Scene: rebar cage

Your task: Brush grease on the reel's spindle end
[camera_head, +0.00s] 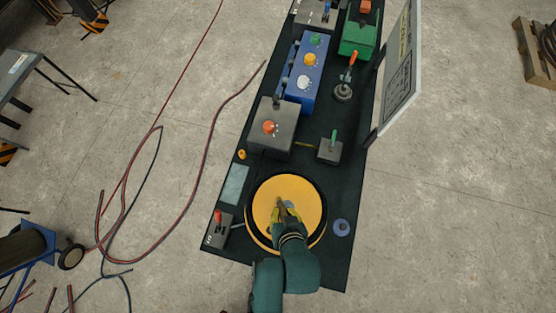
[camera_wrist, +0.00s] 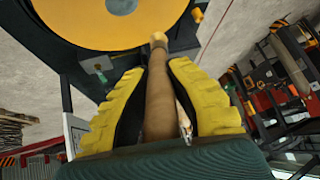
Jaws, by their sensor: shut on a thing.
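My gripper (camera_head: 287,212), with yellow padded fingers, is over the lower part of the yellow reel (camera_head: 268,190) in the head view. In the wrist view my gripper (camera_wrist: 158,78) is shut around the brown wooden handle of a brush (camera_wrist: 158,110). The handle points away from the palm, towards the reel (camera_wrist: 85,25). The brush's far end looks pale, and its bristles cannot be made out. A grey round part (camera_wrist: 121,6) shows at the reel's middle, cut by the frame's top edge; it looks like the spindle end. I cannot tell whether the brush touches the reel.
The reel sits at the near end of a black bench (camera_head: 215,243). A grey box with an orange knob (camera_head: 269,127), a blue box (camera_head: 306,72) and a lever switch (camera_head: 218,232) stand nearby. A white sign board (camera_head: 402,75) stands at right. Cables (camera_head: 212,125) lie left.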

